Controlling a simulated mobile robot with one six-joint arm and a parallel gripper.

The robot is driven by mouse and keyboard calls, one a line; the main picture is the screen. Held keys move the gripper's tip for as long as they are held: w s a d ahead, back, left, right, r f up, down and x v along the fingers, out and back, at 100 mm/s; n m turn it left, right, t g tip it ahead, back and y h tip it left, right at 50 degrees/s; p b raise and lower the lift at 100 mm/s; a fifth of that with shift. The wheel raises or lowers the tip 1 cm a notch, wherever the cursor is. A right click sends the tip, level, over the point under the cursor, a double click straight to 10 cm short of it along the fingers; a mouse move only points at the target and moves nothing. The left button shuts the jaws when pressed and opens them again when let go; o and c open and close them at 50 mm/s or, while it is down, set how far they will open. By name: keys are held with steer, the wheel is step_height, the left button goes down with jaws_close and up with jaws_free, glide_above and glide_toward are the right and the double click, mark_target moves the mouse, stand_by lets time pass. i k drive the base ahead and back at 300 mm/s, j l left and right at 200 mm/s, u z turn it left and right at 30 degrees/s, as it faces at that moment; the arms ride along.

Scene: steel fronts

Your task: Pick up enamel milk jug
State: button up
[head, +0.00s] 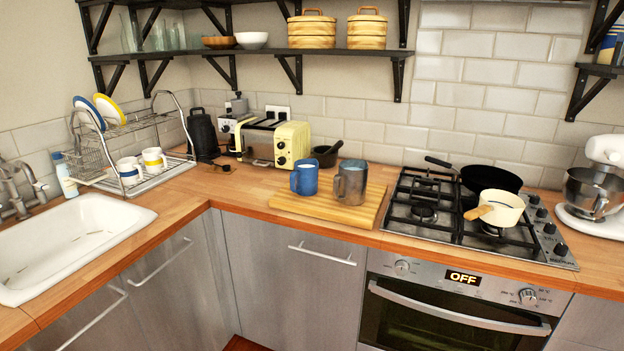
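Two jug-like vessels stand upright on a wooden board on the counter. The left one is a blue jug (304,178) with its handle to the left. The right one is a grey, worn-looking jug (351,182) with its handle also toward the left. They stand close together with a small gap. I cannot tell for certain which is the enamel milk jug; the blue one looks enamelled, the grey one looks like bare metal. My gripper is not in view.
The wooden board (287,201) lies near the counter's front edge, left of the gas hob (397,217). A cream saucepan (497,212) and a black frying pan (489,177) sit on the hob. A yellow toaster (289,143) and a dark mortar (324,157) stand behind.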

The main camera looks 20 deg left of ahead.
mark_target(304, 178)
steer(key=i+j+u, duration=0.3)
steer(key=i+j, duration=0.35)
steer(key=j, duration=0.25)
steer(key=i+j+u, duration=0.3)
steer(key=i+j, duration=0.45)
